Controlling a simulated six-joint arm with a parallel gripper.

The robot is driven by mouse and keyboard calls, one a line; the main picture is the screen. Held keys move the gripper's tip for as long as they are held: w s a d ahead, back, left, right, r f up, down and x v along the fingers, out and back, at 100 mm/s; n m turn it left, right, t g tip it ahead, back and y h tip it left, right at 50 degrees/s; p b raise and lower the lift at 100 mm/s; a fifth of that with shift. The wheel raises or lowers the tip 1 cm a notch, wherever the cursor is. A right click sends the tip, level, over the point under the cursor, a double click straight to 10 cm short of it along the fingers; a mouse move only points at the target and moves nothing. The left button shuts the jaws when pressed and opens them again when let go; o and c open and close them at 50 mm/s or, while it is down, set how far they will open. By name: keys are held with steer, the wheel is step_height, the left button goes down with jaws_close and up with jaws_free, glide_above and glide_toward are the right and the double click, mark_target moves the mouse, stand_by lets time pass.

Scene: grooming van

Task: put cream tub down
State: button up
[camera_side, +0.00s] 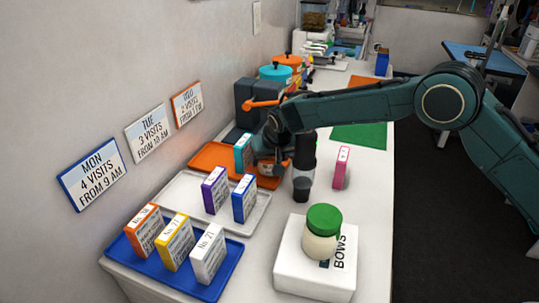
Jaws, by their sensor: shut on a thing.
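The cream tub (321,242), a pale jar with a green lid, stands upright on a white box marked BOWS (312,277) at the front right. My gripper (262,158) is away from the tub, farther back over the orange tray (212,157). It is shut at the teal box (242,152), which stands upright at that tray. The fingertips are small and partly hidden by my wrist, so the exact grip is hard to see.
A grey-white tray (178,193) holds purple and blue boxes. A blue tray (140,270) holds orange, yellow and white boxes. A black bottle (303,184) and a pink box (341,167) stand nearby. Counter right of the pink box is clear.

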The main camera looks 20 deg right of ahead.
steer(key=shift+f, duration=0.3)
steer(key=shift+f, duration=0.15)
steer(key=o, duration=1)
steer(key=shift+o, duration=0.2)
steer(key=shift+d, duration=0.1)
steer(key=shift+v, duration=0.9)
steer(key=r, duration=0.8)
steer(key=shift+s+r, duration=0.15)
steer(key=shift+s, duration=0.1)
